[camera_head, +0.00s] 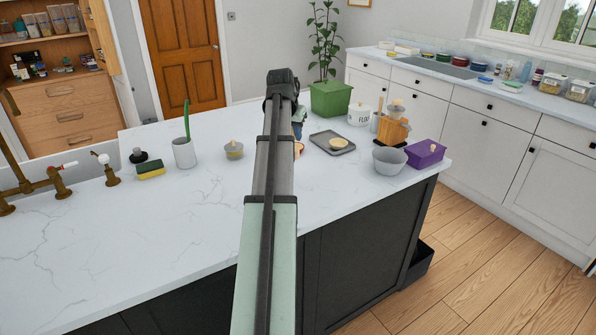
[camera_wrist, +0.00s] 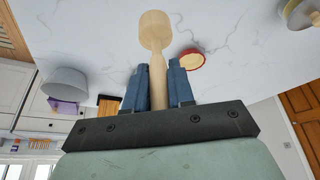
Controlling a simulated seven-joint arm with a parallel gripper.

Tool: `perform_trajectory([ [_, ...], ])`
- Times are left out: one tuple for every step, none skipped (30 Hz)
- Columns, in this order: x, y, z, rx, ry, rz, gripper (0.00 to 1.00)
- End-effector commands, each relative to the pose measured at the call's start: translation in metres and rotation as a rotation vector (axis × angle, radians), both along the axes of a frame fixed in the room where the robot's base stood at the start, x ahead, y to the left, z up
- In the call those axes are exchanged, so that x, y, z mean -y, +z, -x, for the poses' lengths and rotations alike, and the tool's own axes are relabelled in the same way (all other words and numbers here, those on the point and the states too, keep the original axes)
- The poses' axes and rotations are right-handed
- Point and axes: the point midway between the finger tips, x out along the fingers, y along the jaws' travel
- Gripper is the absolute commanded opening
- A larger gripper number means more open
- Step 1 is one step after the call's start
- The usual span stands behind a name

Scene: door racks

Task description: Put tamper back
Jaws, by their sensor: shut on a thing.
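My gripper (camera_wrist: 157,72) is shut on the tamper (camera_wrist: 154,30), a pale wooden tool with a broad rounded head and a slim handle. The blue fingers close around the handle, and the head sticks out beyond them over the white marble counter.
Near the holder are a grey bowl (camera_head: 389,161), a purple box (camera_head: 426,154), a white canister (camera_head: 359,116) and a dark tray (camera_head: 332,143). A small red-rimmed dish (camera_wrist: 190,59) lies close to my gripper. A green planter (camera_head: 330,98) stands behind.

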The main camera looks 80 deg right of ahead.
Motion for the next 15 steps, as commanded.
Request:
perform_trajectory([
  [0.014, 0.005, 0.009, 0.0, -0.02, 0.0, 0.0],
  [0.021, 0.008, 0.012, -0.001, -0.03, 0.0, 0.0],
  [0.03, 0.012, 0.008, -0.001, -0.034, 0.0, 0.0],
  [0.035, 0.014, 0.007, -0.001, -0.039, 0.0, 0.0],
  [0.039, 0.016, 0.006, -0.001, -0.044, -0.001, 0.0],
  [0.045, 0.018, 0.005, -0.001, -0.051, 0.0, 0.0],
  [0.048, 0.02, 0.005, 0.0, -0.058, -0.001, 0.0],
  [0.05, 0.021, 0.005, 0.0, -0.064, -0.001, 0.0],
  [0.052, 0.022, 0.005, 0.001, -0.074, -0.002, 0.0],
  [0.053, 0.022, 0.005, 0.002, -0.083, -0.002, 0.0],
  [0.052, 0.022, 0.005, 0.004, -0.095, -0.002, 0.0],
  [0.05, 0.02, 0.006, 0.007, -0.109, -0.003, 0.0],
  [0.05, 0.019, 0.006, 0.009, -0.115, -0.003, 0.0],
  [0.049, 0.018, 0.006, 0.011, -0.119, -0.003, 0.0],
  [0.049, 0.015, 0.006, 0.013, -0.124, -0.003, 0.0],
])
